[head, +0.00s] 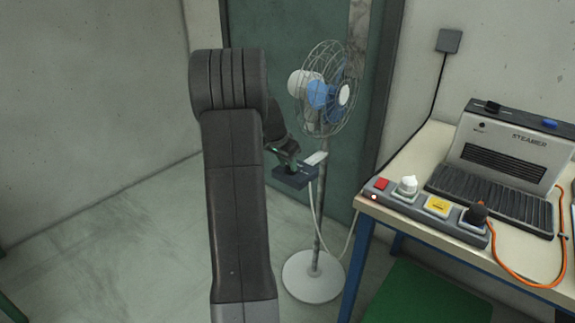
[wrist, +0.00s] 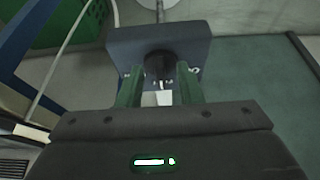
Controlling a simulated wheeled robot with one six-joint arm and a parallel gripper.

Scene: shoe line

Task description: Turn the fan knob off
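The fan (head: 325,92) stands on a pole behind my arm in the head view, its blue hub and wire cage facing right. A dark control box (head: 295,177) is fixed on its pole. In the wrist view the box (wrist: 195,42) lies straight ahead, with the round black fan knob (wrist: 160,62) on its face. My gripper (head: 291,160) is at the box. Its two green fingers (wrist: 160,75) are apart, one on each side of the knob. I cannot tell whether they touch it. The knob is hidden in the head view; its setting is unclear.
A table (head: 382,217) at the right holds a power strip (head: 425,208) with plugs, a steamer (head: 507,150) and an orange cord (head: 508,268). A green crate (head: 425,295) is under the table. The floor left of my arm is clear.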

